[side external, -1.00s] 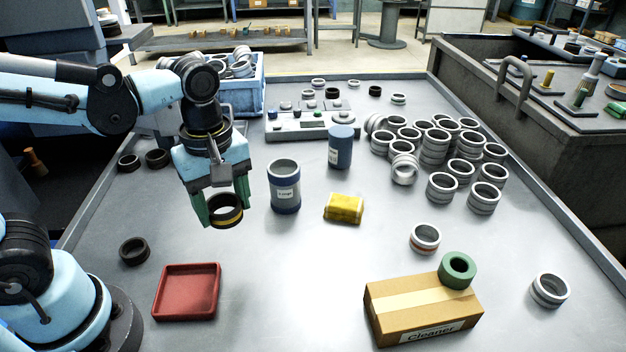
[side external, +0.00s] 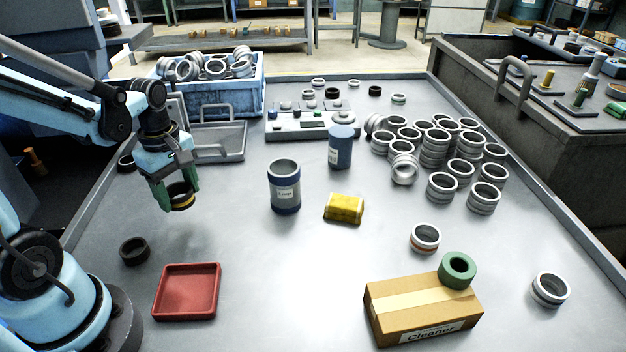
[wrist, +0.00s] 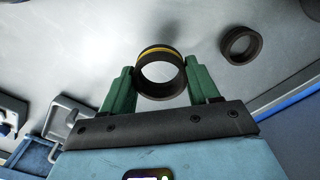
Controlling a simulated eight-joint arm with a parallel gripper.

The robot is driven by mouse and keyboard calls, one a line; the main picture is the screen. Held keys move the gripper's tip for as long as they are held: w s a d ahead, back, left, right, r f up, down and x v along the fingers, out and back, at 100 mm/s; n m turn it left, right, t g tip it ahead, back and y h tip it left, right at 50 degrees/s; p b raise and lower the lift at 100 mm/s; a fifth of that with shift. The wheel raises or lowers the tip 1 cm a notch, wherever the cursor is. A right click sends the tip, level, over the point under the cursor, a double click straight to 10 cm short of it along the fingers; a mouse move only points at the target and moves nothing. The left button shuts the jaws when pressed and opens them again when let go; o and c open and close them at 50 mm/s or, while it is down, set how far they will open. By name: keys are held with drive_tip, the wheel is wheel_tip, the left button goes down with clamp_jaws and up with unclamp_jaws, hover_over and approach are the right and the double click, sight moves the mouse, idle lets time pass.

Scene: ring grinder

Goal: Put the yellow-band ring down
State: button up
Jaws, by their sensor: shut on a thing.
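The yellow-band ring (side external: 181,197) is dark with a yellow stripe. My gripper (side external: 177,193) is shut on it, with a green finger on either side. The ring appears held above the grey table (side external: 240,260), left of the labelled jar. In the wrist view my gripper (wrist: 162,82) has the ring (wrist: 160,52) between its green fingertips, its open bore showing.
A dark ring (side external: 134,250) lies below and left of my gripper; a red tray (side external: 188,292) is nearer the front. A grey metal tray (side external: 215,142) lies behind. The table between jar and red tray is clear.

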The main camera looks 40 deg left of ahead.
sight(183, 217)
drive_tip(key=shift+w+a+f, duration=0.1)
drive_tip(key=shift+a+f, duration=0.25)
drive_tip(key=shift+a, duration=0.2)
drive_tip(key=shift+a+f, duration=0.3)
drive_tip(key=shift+a, duration=0.25)
drive_tip(key=shift+f, duration=2)
drive_tip(key=shift+f, duration=0.1)
drive_tip(key=o, duration=1.2)
